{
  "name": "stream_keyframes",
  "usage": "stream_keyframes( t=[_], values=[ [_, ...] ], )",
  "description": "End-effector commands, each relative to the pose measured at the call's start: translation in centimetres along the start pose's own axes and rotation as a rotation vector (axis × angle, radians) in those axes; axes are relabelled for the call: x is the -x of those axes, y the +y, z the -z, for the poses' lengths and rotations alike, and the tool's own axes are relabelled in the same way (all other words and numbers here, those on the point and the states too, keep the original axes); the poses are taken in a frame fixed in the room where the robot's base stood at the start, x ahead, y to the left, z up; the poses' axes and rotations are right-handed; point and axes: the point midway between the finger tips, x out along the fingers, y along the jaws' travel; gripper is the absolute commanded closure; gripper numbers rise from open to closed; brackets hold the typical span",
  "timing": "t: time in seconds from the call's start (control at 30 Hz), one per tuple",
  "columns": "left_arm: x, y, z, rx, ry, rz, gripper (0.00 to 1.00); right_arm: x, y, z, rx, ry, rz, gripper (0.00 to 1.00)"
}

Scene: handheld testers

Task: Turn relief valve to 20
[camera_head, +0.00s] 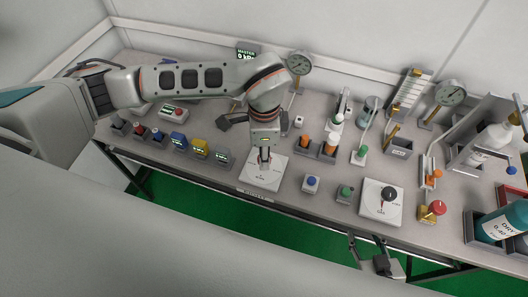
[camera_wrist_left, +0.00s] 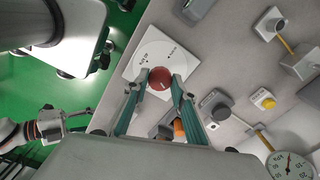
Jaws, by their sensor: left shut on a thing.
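A white square dial plate (camera_head: 262,177) lies on the bench below my left gripper (camera_head: 264,156). In the left wrist view a round red knob (camera_wrist_left: 160,78) stands on this plate (camera_wrist_left: 150,50), with small dark marks around it too small to read. My left gripper's two teal fingers (camera_wrist_left: 157,88) are shut on the red knob from both sides. In the head view the gripper mostly hides the knob. My right gripper (camera_head: 370,243) is open and empty in front of the bench's front edge. I cannot tell from any readable label which knob is the relief valve.
A second white plate (camera_head: 381,211) with a black knob (camera_head: 389,194) lies to the right. Round gauges (camera_head: 299,63) (camera_head: 450,93) stand at the back. A blue button (camera_head: 311,182), a green button (camera_head: 345,192) and a red knob on yellow (camera_head: 438,208) stand near the front.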

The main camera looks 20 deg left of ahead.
Motion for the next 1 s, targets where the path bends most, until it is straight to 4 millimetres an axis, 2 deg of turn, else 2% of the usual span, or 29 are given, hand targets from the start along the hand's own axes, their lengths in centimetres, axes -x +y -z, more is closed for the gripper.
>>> stream_keyframes(
  t=[0.2,0.5,1.0],
  values=[
    [0.05,0.07,0.04,0.180,0.000,-0.002,0.96,0.21,0.08,0.42,0.001,0.002,-0.001,0.60],
    [0.03,0.04,0.05,0.350,0.001,-0.001,0.96,0.37,0.14,0.75,0.001,0.003,-0.001,0.60],
    [0.02,-0.02,0.03,0.422,0.001,0.000,0.96,0.43,0.16,0.89,0.001,0.004,-0.001,0.60]
  ],
)
